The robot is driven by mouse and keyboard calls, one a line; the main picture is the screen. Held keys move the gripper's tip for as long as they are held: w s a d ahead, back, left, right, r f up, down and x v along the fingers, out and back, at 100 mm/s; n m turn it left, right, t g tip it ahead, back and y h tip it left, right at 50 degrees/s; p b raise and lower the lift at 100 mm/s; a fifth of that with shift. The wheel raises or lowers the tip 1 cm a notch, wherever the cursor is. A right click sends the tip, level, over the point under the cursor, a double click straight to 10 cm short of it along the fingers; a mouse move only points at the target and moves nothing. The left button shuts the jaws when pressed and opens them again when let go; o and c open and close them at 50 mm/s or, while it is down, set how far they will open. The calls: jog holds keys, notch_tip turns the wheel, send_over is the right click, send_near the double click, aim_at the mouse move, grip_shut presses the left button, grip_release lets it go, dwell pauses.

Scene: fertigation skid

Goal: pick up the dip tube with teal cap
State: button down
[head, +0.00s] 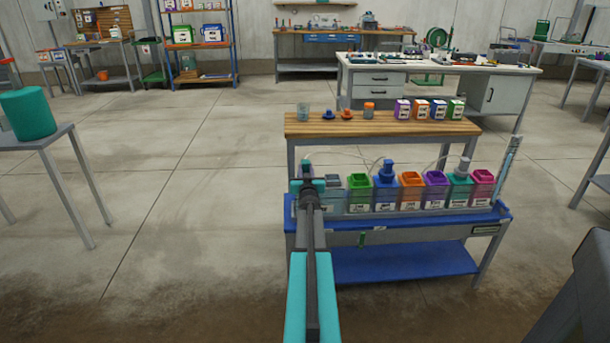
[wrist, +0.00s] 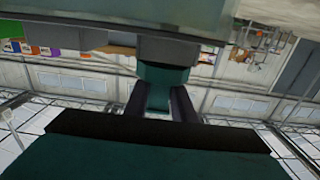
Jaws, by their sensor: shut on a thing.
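The dip tube's teal cap (head: 306,169) shows at the left end of the blue-topped skid (head: 420,225), at the tip of my arm. My gripper (head: 307,184) is shut on it there. In the wrist view the teal cap (wrist: 163,76) sits between the two dark fingers of my gripper (wrist: 162,98). The tube part is hidden behind my gripper and arm, so I cannot tell whether it stands inside a container.
A row of open bins, including a green bin (head: 360,193) and a pink bin (head: 482,188), fills the skid. A blue cap (head: 388,170) and a clear upright tube (head: 507,165) rise above them. A wooden bench (head: 385,127) stands behind.

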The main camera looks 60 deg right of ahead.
notch_tip(320, 180, up, 18)
jog(key=p, duration=0.6)
jog(key=shift+f+p, duration=0.25)
jog(key=shift+p, duration=0.05)
jog(key=shift+w, duration=0.1)
